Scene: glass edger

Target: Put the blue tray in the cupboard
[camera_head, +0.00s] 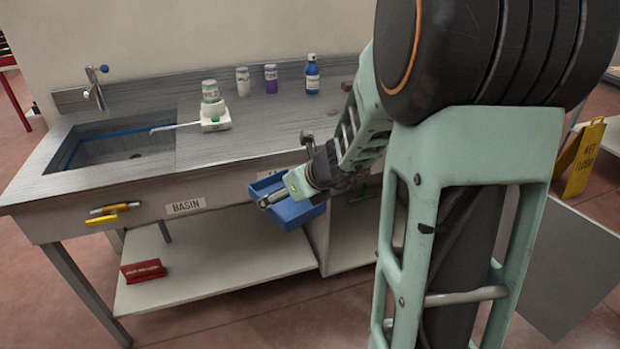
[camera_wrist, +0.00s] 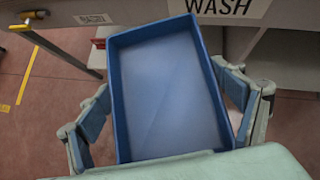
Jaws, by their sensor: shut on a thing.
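The blue tray (camera_head: 296,214) is held up in front of the bench, below the worktop edge. In the wrist view the tray (camera_wrist: 168,95) is empty, its open side facing the camera. My gripper (camera_head: 276,197) is shut on it; in the wrist view the fingers of my gripper (camera_wrist: 165,88) lie along its two long sides. The cupboard (camera_head: 345,240) appears to be the boxed part under the bench, right of the open shelf. My arm hides much of it, so I cannot tell how far it is open.
A red box (camera_head: 143,271) lies on the lower shelf (camera_head: 220,265). Yellow-handled tool (camera_head: 103,219) sits at the bench front.

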